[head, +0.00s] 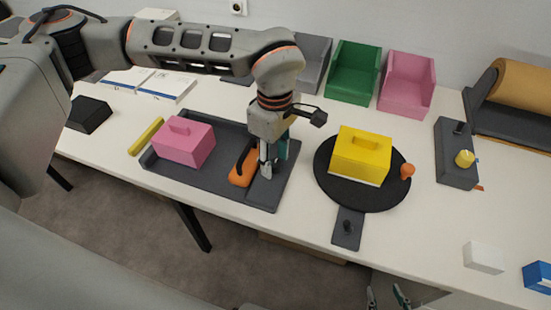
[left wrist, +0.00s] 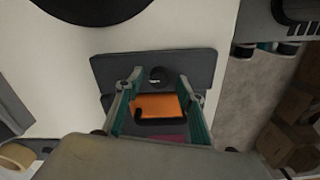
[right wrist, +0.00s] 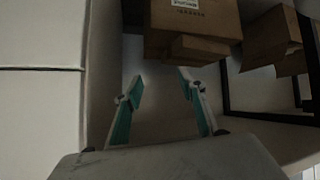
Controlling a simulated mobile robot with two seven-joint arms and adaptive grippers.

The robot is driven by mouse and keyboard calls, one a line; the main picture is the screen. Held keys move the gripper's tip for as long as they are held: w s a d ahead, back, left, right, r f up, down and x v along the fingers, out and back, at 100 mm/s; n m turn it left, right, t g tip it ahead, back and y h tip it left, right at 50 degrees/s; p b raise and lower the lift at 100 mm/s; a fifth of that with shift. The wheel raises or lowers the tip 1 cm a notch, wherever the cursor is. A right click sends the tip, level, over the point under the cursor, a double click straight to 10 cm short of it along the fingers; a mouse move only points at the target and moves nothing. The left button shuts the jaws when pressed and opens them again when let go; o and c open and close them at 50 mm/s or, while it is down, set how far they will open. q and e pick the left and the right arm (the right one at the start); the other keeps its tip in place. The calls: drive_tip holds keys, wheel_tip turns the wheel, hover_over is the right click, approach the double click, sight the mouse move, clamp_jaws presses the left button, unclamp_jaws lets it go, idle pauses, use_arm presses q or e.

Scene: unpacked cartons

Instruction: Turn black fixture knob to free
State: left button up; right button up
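A small black knob (head: 347,228) stands on a dark plate (head: 346,240) in front of the round black turntable (head: 325,185). Another black knob (head: 458,128) is on the dark box at the right; I cannot tell which is the fixture knob. My left gripper (head: 265,172) is low over the right part of the grey tray (head: 225,195). My right gripper (head: 387,298) is open and empty at the table's front edge.
A pink lidded box (head: 186,141) and an orange part (head: 243,172) are on the tray. A yellow lidded box (head: 361,155) sits on the turntable, beside an orange knob (head: 407,171). A yellow knob (head: 464,158) is at right. Cartons (right wrist: 195,25) lie below.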

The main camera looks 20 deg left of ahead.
use_arm(q)
drive_tip(key=shift+f, duration=0.35)
clamp_jaws()
use_arm(e)
drive_tip(key=shift+w+d+r, duration=0.1)
drive_tip(key=shift+w+r, duration=0.2)
drive_tip(key=shift+w, duration=0.1)
